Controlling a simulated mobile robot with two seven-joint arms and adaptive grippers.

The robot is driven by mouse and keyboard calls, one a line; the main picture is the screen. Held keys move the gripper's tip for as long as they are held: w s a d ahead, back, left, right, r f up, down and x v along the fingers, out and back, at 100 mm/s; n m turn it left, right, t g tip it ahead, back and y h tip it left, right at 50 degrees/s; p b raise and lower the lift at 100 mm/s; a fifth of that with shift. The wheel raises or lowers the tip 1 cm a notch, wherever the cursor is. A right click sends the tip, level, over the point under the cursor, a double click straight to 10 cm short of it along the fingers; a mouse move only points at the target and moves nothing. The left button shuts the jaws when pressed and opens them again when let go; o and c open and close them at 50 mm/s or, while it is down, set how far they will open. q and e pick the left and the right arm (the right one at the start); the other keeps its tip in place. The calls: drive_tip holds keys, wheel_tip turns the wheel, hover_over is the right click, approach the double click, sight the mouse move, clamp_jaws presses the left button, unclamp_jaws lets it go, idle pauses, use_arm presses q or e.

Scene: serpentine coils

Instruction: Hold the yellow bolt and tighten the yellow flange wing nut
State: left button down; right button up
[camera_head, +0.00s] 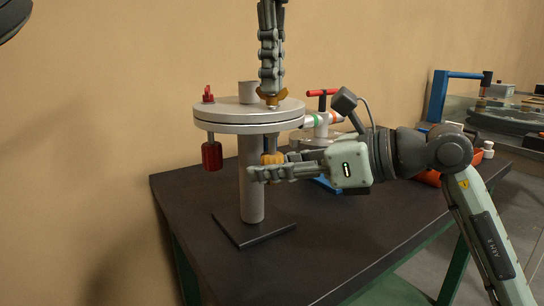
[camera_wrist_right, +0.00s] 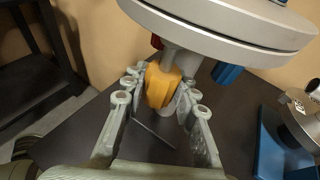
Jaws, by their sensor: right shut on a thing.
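The yellow flange wing nut (camera_head: 271,97) sits on top of the round grey flange (camera_head: 225,112). My left gripper (camera_head: 271,90) points straight down with its fingertips at the wing nut; its fingers overlap in this view, so its grip cannot be told. The yellow bolt (camera_head: 272,158) hangs below the flange, its shank going up into it. My right gripper (camera_head: 270,172) reaches in from the right and is shut on the yellow bolt's head. In the right wrist view the bolt head (camera_wrist_right: 163,85) is between the fingers (camera_wrist_right: 160,95).
A red bolt (camera_head: 211,155) hangs at the flange's left, under a red wing nut (camera_head: 208,94). A blue bolt (camera_wrist_right: 227,73) hangs nearby. The grey pipe (camera_head: 252,190) stands on the dark table (camera_head: 180,215). A red-handled valve (camera_head: 322,93) stands behind. The table's front left is clear.

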use_arm(q)
drive_tip(key=shift+r+m, duration=0.1)
drive_tip(key=shift+m, duration=0.9)
drive_tip(key=m, duration=0.4)
drive_tip(key=shift+m, duration=0.4)
use_arm(e)
drive_tip(key=shift+f, duration=0.1)
use_arm(q)
drive_tip(key=shift+r, duration=0.1)
drive_tip(key=m, duration=0.4)
drive_tip(key=shift+m, duration=0.4)
